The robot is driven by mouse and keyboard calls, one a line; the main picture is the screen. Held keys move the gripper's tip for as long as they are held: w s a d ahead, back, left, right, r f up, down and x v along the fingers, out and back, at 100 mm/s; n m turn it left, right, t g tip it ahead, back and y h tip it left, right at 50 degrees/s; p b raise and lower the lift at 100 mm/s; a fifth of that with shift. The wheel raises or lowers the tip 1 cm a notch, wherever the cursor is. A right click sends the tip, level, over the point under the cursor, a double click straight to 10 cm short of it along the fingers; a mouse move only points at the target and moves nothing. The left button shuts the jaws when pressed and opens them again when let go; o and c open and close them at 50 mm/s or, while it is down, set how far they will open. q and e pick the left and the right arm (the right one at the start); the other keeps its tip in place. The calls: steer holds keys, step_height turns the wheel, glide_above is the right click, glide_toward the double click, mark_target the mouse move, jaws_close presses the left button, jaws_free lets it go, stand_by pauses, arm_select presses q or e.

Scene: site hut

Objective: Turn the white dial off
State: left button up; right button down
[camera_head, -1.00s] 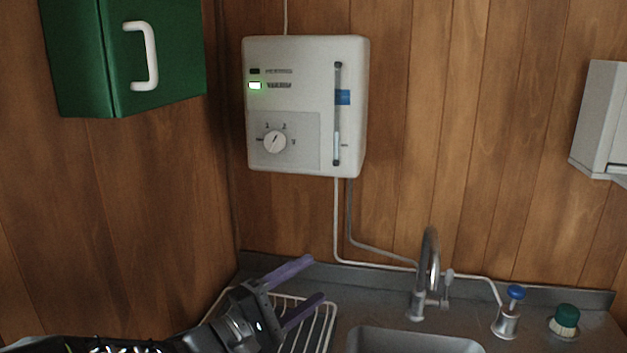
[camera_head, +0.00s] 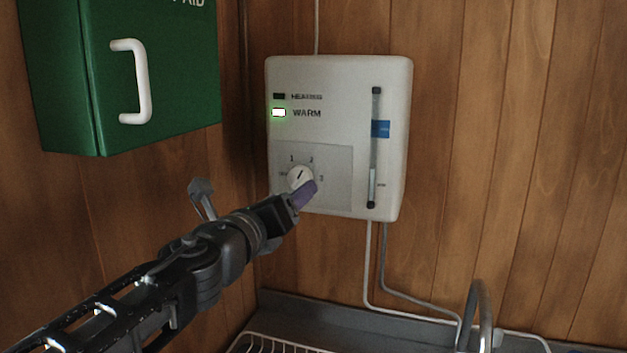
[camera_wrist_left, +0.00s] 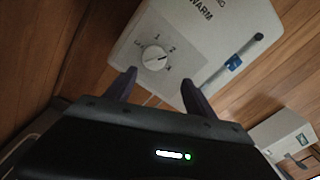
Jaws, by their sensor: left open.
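The white dial (camera_head: 300,177) sits low on the front of a white wall heater unit (camera_head: 340,75). Its pointer line slants up to the right, toward the 2 mark; an off mark is at its left. A green light glows beside WARM. My left gripper (camera_head: 305,194) is in front of the dial's lower right edge in the head view, with purple fingertips. In the left wrist view the dial (camera_wrist_left: 155,58) shows beyond and between the two open fingers (camera_wrist_left: 160,90), with nothing between them. I cannot tell whether a finger touches it. My right gripper is not in view.
A green first aid box (camera_head: 160,75) with a white handle hangs at the left, above my left arm. Below are a dish rack (camera_head: 270,343), a tap (camera_head: 480,315) and pipes on the wall. A white box (camera_wrist_left: 285,135) shows in the wrist view.

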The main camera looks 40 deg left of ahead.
mark_target(297, 182)
arm_select(q)
steer(key=m, duration=0.1)
steer(key=a+m+y, duration=0.1)
steer(key=m, duration=0.1)
steer(key=shift+s+r+m, duration=0.1)
steer(key=shift+s+m, duration=0.2)
steer(key=shift+s, duration=0.05)
steer(key=b+x, duration=0.1)
steer(key=x, duration=0.7)
steer(key=shift+s, duration=0.1)
steer(key=c, duration=1.4)
